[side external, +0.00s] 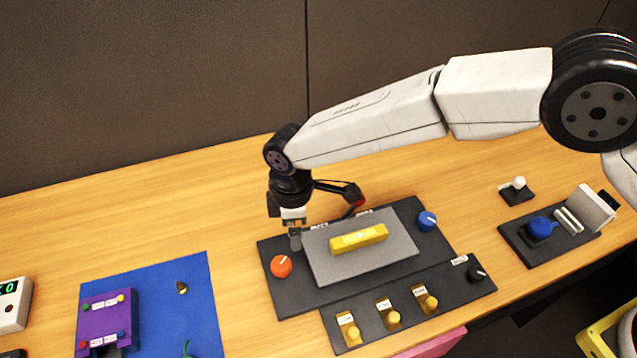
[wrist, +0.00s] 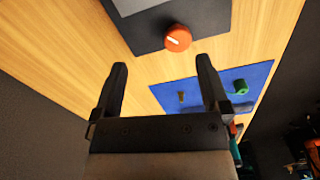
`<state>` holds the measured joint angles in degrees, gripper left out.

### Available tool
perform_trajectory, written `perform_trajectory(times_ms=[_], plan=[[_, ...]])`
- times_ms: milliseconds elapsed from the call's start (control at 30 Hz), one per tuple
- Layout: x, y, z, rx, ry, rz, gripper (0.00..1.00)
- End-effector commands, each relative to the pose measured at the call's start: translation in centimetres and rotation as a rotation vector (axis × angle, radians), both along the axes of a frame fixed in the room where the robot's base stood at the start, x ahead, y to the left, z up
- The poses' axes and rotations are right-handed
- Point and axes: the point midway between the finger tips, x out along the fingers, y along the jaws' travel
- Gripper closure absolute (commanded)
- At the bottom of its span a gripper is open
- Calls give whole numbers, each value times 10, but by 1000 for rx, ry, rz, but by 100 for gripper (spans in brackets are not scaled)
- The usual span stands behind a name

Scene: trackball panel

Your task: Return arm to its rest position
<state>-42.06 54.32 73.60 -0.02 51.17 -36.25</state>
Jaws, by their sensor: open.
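My gripper (side external: 294,240) is above the left part of the black panel (side external: 300,296), just behind the orange knob (side external: 281,266) in the side view. In the wrist view my gripper (wrist: 161,88) shows two dark fingers spread apart with nothing between them. The orange knob (wrist: 178,38) shows there beyond the fingertips, apart from them. A grey plate (side external: 392,253) with a yellow bar (side external: 358,238) lies on the panel, right of my gripper. A blue knob (side external: 427,221) sits at the panel's right end.
A blue mat (side external: 165,309) with a purple box (side external: 108,315) lies left. A front strip (side external: 455,290) carries several yellow controls and a black knob (side external: 477,272). A small joystick (side external: 518,183) and another black device (side external: 541,229) stand right. A dark wall (side external: 150,90) rises behind. The table's back left is clear.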

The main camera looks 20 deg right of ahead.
Motion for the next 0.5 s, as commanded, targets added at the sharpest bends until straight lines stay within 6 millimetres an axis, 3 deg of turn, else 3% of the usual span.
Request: perform_trajectory(times_ms=[233,500], plan=[[17,-78,29,27,-28,-238,4],[12,-168,54,57,-60,-516,4]])
